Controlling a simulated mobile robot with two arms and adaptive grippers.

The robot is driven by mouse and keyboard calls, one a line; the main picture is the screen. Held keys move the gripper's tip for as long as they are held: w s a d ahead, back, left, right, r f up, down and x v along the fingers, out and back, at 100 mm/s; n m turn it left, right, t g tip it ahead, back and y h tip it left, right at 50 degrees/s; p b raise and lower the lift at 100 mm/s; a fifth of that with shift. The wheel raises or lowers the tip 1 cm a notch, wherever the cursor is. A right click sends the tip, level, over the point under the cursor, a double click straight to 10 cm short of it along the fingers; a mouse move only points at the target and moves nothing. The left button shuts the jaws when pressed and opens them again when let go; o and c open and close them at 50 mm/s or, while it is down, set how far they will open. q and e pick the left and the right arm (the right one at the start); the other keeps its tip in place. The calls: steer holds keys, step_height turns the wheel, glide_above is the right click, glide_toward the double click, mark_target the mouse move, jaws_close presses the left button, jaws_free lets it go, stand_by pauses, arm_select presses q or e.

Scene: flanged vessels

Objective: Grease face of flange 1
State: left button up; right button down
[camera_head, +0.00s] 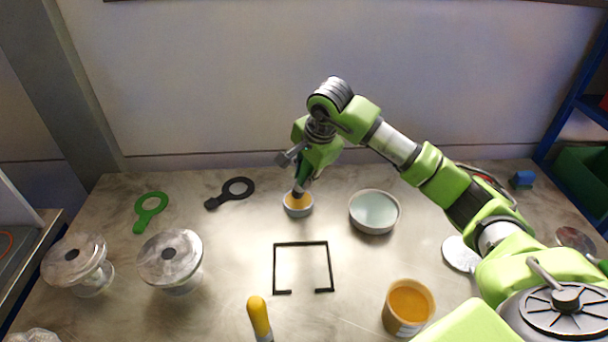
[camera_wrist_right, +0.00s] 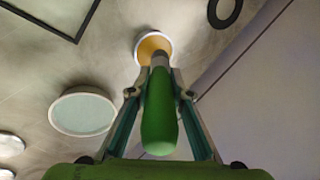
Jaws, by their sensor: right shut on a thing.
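My right gripper (camera_head: 302,182) is shut on a tool with a green handle (camera_wrist_right: 160,115). The tool points down and its tip is over or in a small pale cup (camera_head: 298,210) with orange contents; I cannot tell how deep it goes. The cup also shows in the right wrist view (camera_wrist_right: 141,58). Two clear flanged vessels with round, pale grey flanges stand at the left of the table: one at far left (camera_head: 73,258) and one to its right (camera_head: 169,256). I see no label telling which is flange 1. My left gripper is not in view.
A black open frame (camera_head: 274,268) lies mid-table. A round dish (camera_head: 374,212) stands right of the cup. A tub of orange stuff (camera_head: 408,305) and a yellow-handled tool (camera_head: 258,316) are near the front. Green (camera_head: 150,207) and black (camera_head: 232,193) ring-shaped pieces lie behind the vessels.

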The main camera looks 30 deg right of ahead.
steer(key=shift+s+f+b, duration=0.1)
steer(key=shift+f+b, duration=0.55)
stand_by(1.6)
steer(key=shift+r, duration=0.1)
steer(key=shift+r+p, duration=0.7)
steer(key=shift+r, duration=0.2)
steer(key=shift+r+p, duration=1.45)
steer(key=shift+r, duration=1.15)
steer(key=s+a+r+n+g+y, duration=0.1)
steer(key=s+a+r+n+y, duration=0.1)
steer(key=s+a+n, duration=0.3)
steer(key=s+a+r+n+g+y, duration=0.1)
steer(key=s+a+n+g, duration=0.1)
steer(key=s+a+n, duration=0.4)
steer(key=s+n, duration=0.5)
steer(key=s, duration=0.1)
steer(key=shift+s+a+r+g+y, duration=0.3)
steer(key=shift+s+r+y, duration=0.05)
steer(key=shift+s+y, duration=0.05)
